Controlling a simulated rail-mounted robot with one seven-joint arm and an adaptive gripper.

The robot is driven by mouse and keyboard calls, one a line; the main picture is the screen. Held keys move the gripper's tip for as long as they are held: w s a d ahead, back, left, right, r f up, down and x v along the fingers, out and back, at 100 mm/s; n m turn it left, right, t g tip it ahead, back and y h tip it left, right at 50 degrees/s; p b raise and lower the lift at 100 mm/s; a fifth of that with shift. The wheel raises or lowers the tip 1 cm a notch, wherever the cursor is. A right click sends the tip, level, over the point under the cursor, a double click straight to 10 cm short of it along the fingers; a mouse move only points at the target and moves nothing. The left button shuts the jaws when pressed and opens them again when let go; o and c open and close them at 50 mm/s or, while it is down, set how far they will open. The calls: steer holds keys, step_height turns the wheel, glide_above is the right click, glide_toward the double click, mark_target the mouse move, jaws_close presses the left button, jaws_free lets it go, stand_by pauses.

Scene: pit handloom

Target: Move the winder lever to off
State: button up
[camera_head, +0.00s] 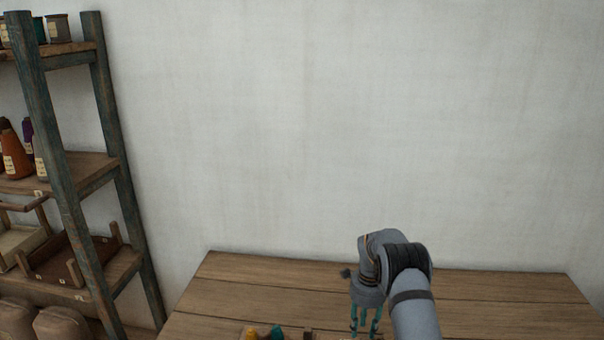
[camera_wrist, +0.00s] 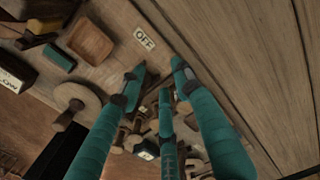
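My gripper (camera_wrist: 160,78) has teal fingers that stand apart, with nothing clearly held between them. In the wrist view, its tips are just below a white OFF label (camera_wrist: 145,38) on a wooden board. A second white label (camera_wrist: 10,82), seemingly reading ON, is at the left edge. A round wooden disc with a peg (camera_wrist: 74,104) lies left of the fingers. Wooden and metal parts (camera_wrist: 150,108) show behind and between the fingers. I cannot tell which part is the winder lever. In the head view, my gripper (camera_head: 364,322) points down over the wooden table (camera_head: 270,285).
A brown tray-like piece (camera_wrist: 91,40) and a green block (camera_wrist: 59,56) lie at the upper left in the wrist view. Yellow and teal items (camera_head: 264,332) show at the table's front edge. A shelf rack (camera_head: 68,190) stands left. The table's right side looks clear.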

steer(key=shift+o, duration=0.8)
steer(key=shift+r, duration=0.15)
step_height(320, 180, up, 6)
steer(key=p, duration=0.3)
step_height(320, 180, down, 7)
steer(key=b, duration=0.3)
steer(key=shift+r, duration=0.2)
steer(key=shift+s+r, duration=0.15)
steer(key=shift+r, duration=0.05)
